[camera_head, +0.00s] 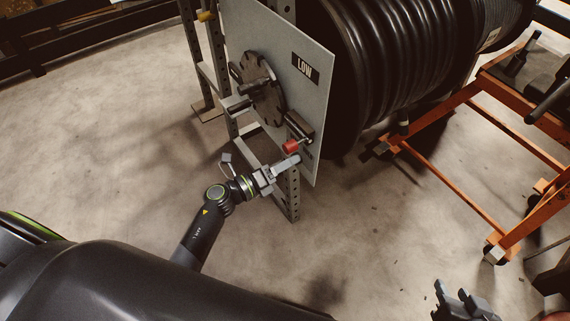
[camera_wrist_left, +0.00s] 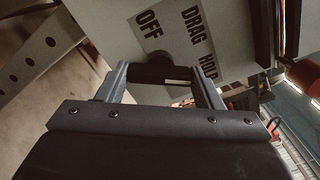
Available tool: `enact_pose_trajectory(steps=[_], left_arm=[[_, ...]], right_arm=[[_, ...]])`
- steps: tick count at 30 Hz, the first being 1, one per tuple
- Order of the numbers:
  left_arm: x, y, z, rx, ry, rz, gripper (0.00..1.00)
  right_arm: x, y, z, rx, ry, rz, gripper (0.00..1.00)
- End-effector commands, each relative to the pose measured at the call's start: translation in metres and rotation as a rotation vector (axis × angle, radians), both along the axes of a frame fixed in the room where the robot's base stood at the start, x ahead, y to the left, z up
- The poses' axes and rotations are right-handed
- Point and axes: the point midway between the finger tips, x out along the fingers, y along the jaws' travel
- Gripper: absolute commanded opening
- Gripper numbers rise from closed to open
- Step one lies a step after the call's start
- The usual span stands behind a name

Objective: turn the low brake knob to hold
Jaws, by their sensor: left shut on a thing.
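The grey panel (camera_head: 300,98) marked LOW stands upright in front of the black reel. My left gripper (camera_head: 283,165) is at the panel's lower edge, below a red-ended lever. In the left wrist view its two fingers (camera_wrist_left: 166,80) are shut on the dark brake knob (camera_wrist_left: 160,72), one on each side. The knob has a white mark near its right end. Beside it is a label (camera_wrist_left: 178,40) reading OFF, DRAG and HOLD. The fingers hide part of the knob. My right gripper (camera_head: 464,300) is at the bottom right, away from the panel, with its fingers apart and empty.
A red knob (camera_head: 290,146) on a black lever sits just above my left gripper, and also shows in the left wrist view (camera_wrist_left: 306,76). A dark round plate (camera_head: 262,88) with a handle is further up. An orange cart (camera_head: 445,175) stands right. Floor in front is clear.

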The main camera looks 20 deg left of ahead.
Motion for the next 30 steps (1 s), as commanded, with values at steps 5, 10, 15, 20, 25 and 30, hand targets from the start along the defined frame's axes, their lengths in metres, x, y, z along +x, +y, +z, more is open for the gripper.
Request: enact_pose_trajectory(steps=[5,10,15,20,25,30], left_arm=[[-0.0009,0.0005,-0.0017,0.007,0.000,0.000,0.37],[-0.0008,0.0005,-0.0018,0.007,0.000,0.000,0.63],[-0.0006,0.0004,-0.0013,0.006,0.000,0.000,0.82],[-0.0003,0.0002,-0.0007,0.005,-0.001,0.000,0.82],[-0.0001,0.0001,-0.0004,0.003,-0.001,0.000,0.82],[-0.0053,0.0046,-0.0010,0.006,0.001,0.001,0.82]], right_arm=[[0.0004,-0.0001,0.0003,0.000,-0.003,0.000,0.38],[0.0003,0.0000,0.0003,0.000,-0.002,0.000,0.38],[0.0002,0.0001,0.0002,0.000,-0.001,0.000,0.38],[0.0001,0.0002,0.0002,0.000,-0.001,0.000,0.38],[0.0001,0.0002,0.0002,0.001,-0.001,-0.001,0.38],[-0.0008,0.0008,0.0000,0.003,0.007,0.001,0.38]])
